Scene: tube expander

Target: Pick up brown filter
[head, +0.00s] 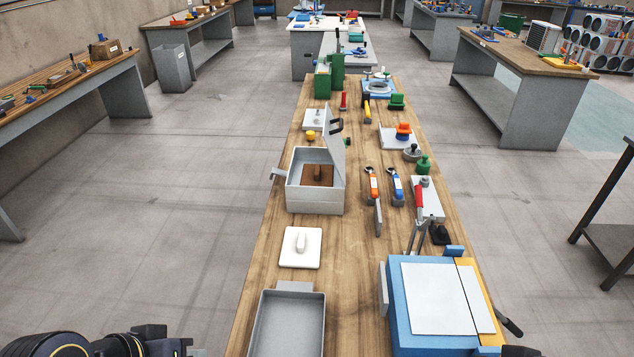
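The brown filter (317,175) is a flat brown square with a small raised handle on top. It lies inside an open grey metal box (315,208) on the wooden workbench, and the box walls hide its lower edges. My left gripper (160,341) shows only in part at the bottom left edge, beside the bench and well short of the box. Its fingertips are not clear, so I cannot tell if it is open. My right gripper is not clearly in view; a dark shape cut off at the bottom right cannot be made out.
The box's lid (333,140) stands raised at its back right. In front lie a white plate with a handle (300,247) and an empty grey tray (262,325). A blue case (400,310) fills the front right. Orange (373,185) and blue (397,187) handled tools lie right of the box.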

